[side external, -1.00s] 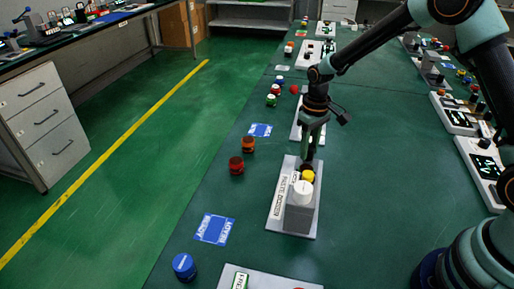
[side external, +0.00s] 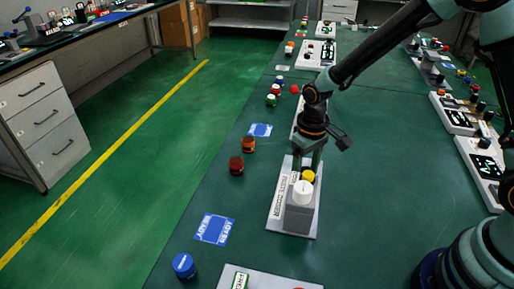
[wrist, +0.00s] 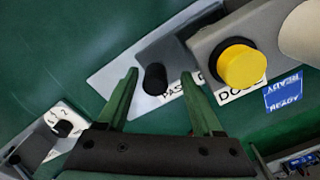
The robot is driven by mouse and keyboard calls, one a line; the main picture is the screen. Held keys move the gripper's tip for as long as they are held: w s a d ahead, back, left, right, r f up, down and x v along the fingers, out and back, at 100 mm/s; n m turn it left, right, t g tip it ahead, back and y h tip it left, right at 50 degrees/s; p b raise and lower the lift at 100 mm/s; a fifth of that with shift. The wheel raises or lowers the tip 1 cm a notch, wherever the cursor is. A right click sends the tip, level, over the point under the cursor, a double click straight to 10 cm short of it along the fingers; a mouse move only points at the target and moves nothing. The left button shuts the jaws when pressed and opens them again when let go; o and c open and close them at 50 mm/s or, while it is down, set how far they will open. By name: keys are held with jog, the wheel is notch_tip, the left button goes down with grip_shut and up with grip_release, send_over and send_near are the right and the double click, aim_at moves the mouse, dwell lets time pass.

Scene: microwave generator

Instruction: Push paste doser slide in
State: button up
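The paste doser (side external: 299,218) is a grey block on a white base plate, with a white cap on top and a yellow knob (side external: 308,175) at its far end. In the wrist view the yellow knob (wrist: 240,66) is at upper right. A dark slide (wrist: 172,50) with a black knob (wrist: 155,79) sticks out to its left. My gripper (side external: 307,163) is low over the slide end. In the wrist view my gripper (wrist: 160,75) is open, its green fingers on either side of the black knob with gaps visible. Contact cannot be told. The doser label is partly covered.
A blue card (side external: 214,229) and a blue-capped jar (side external: 184,266) lie front left. Another white-based device (wrist: 62,130) is at lower left in the wrist view.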

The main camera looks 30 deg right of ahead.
jog(key=shift+w, duration=0.1)
notch_tip(320, 180, up, 12)
dwell(0.6)
jog(key=shift+r, duration=0.1)
jog(key=s+d+r+m+t, duration=0.1)
jog(key=s+d+r+t, duration=0.4)
jog(key=s+d+r, duration=0.2)
jog(key=shift+s+d+r+t, duration=0.35)
jog(key=shift+s+r, duration=0.7)
jog(key=shift+s, duration=0.75)
dwell(0.7)
